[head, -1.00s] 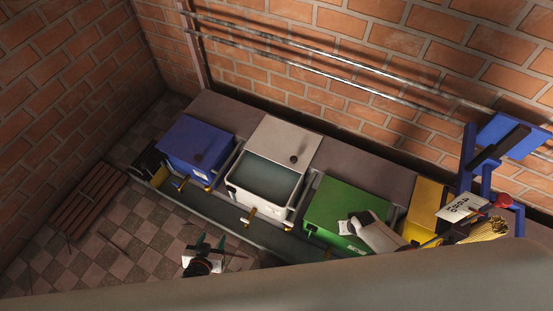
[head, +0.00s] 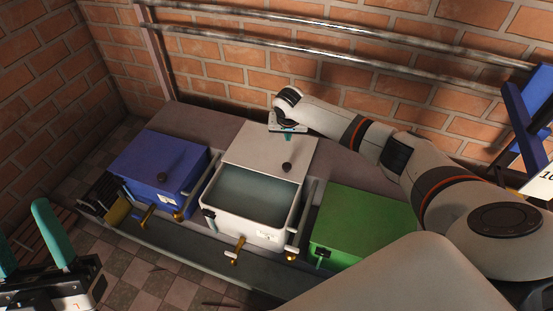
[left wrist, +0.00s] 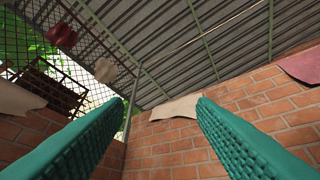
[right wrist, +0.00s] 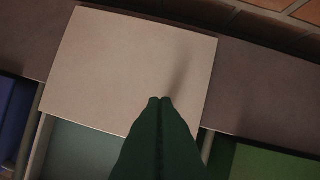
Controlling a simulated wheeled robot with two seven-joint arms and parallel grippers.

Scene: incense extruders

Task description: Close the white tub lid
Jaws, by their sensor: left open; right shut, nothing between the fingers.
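The white tub (head: 243,228) stands open between the blue and green tubs, and its pale greenish inside shows. Its white lid (head: 255,150) is raised at the back of the tub; it also fills much of the right wrist view (right wrist: 110,60). A dark round knob (head: 287,167) shows by the lid's lower edge. My right gripper (head: 288,136) is at the lid's upper part; its shut, empty fingers (right wrist: 160,100) show in front of the lid, and I cannot tell if they touch it. My left gripper (head: 28,245) is open and empty at the far left, away from the tub.
The blue tub (head: 150,158) on the left and the green tub (head: 365,222) on the right have shut lids. Metal pipes (head: 330,50) run along the brick wall behind. A blue stand (head: 525,120) is at the right. Brass taps (head: 237,252) stick out in front.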

